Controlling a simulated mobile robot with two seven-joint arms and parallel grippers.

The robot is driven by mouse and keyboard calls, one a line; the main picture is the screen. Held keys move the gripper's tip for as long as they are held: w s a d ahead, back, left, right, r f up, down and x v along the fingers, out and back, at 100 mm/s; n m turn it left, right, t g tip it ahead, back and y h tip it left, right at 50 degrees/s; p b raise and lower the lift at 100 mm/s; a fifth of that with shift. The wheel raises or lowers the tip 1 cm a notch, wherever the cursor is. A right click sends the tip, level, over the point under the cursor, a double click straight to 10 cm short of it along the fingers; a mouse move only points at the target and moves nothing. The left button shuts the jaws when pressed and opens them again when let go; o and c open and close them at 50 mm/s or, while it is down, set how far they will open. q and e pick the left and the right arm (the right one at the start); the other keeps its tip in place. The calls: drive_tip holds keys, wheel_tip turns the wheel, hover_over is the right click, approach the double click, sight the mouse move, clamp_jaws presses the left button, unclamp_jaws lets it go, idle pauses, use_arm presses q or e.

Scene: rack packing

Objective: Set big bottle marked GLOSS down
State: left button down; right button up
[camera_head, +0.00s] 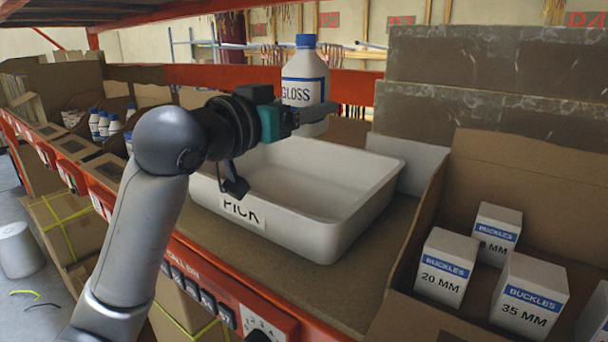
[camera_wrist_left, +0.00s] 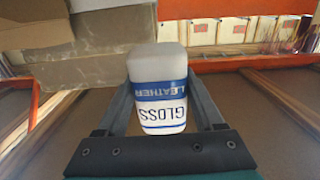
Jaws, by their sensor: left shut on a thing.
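The big bottle marked GLOSS (camera_head: 304,87) is white with a blue cap and a blue-banded label. My left gripper (camera_head: 303,113) is shut on it and holds it upright in the air, above the far side of the white PICK tray (camera_head: 325,240). In the left wrist view the bottle (camera_wrist_left: 160,90) sits between the two fingers of the left gripper (camera_wrist_left: 160,100), its label reading GLOSS LEATHER upside down. The part of the tray behind my left arm is hidden. My right gripper is not in view.
An open cardboard box (camera_head: 425,219) holds several white BUCKLES boxes (camera_head: 445,268) on the right. Small blue-capped bottles (camera_head: 103,124) stand in bins at left. An orange shelf beam (camera_head: 200,75) runs behind. The tray's visible floor is empty.

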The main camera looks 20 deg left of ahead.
use_arm(q)
wheel_tip(320, 180, down, 10)
drive_tip(key=b, duration=0.1)
drive_tip(key=shift+f, duration=0.15)
drive_tip(key=shift+f, duration=0.1)
idle(0.4)
drive_tip(key=shift+f, duration=0.55)
unclamp_jaws()
drive_tip(key=shift+f, duration=0.2)
drive_tip(key=shift+d+r, duration=0.1)
